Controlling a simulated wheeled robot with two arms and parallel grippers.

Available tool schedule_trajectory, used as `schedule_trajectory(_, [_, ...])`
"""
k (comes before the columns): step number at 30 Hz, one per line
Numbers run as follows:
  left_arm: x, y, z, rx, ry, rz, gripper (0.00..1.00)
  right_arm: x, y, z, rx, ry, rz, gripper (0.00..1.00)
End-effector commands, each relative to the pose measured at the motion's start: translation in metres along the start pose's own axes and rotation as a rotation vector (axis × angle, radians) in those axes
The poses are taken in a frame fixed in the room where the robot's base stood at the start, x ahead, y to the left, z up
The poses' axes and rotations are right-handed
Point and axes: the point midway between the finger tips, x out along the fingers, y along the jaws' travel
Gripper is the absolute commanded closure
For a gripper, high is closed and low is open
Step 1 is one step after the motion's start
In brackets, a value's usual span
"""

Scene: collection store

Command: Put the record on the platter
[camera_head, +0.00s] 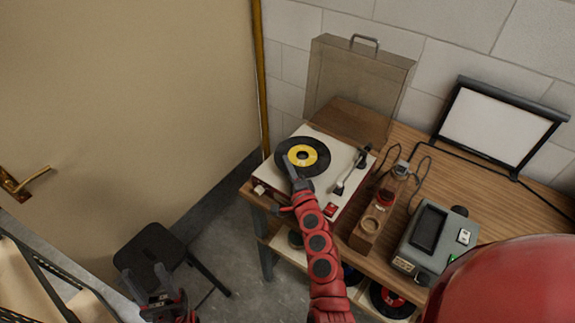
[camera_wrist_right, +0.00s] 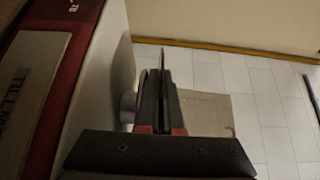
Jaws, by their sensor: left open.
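The black record (camera_head: 318,168) with a yellow label lies level over the platter area of the white-topped turntable (camera_head: 330,200). It hides the platter, and I cannot tell whether it touches it. My right gripper (camera_head: 295,174) is at the record's front left edge. In the right wrist view, its fingers (camera_wrist_right: 161,105) are close together around a thin dark edge (camera_wrist_right: 162,58), which looks like the record seen edge-on. The turntable's red front (camera_wrist_right: 45,95) shows there on the left. My left gripper (camera_head: 158,286) is open and empty, low at the left, away from the turntable.
The tonearm (camera_head: 350,170) is on the turntable's right side. A clear dust cover (camera_head: 355,80) stands open behind. A wooden stand (camera_head: 370,225) and grey device (camera_head: 435,240) are to the right. A black stool (camera_head: 155,250) is near my left gripper. A door (camera_head: 110,90) is at left.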

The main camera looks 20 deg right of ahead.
Motion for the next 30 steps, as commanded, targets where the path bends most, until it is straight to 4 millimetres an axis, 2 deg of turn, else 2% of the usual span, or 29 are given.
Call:
schedule_trajectory(3, [0.0, 0.0, 0.0, 0.0, 0.0, 0.0, 0.5, 0.0, 0.001, 0.0, 0.0, 0.0, 0.001, 1.0])
schedule_trajectory(9, [0.0, 0.0, 0.0, 0.0, 0.0, 0.0, 0.5, 0.0, 0.001, 0.0, 0.0, -0.001, 0.002, 0.64])
schedule_trajectory(10, [0.0, 0.0, 0.0, 0.0, 0.0, 0.0, 0.5, 0.0, 0.002, 0.0, 0.0, -0.001, 0.003, 0.62])
schedule_trajectory(24, [-0.001, 0.0, 0.0, 0.0, 0.0, 0.0, 0.5, -0.002, 0.006, 0.002, 0.0, -0.004, 0.009, 0.62])
schedule_trajectory(30, [-0.006, 0.0, 0.001, 0.0, 0.0, 0.0, 0.5, -0.024, 0.01, 0.003, 0.002, -0.007, 0.015, 0.62])
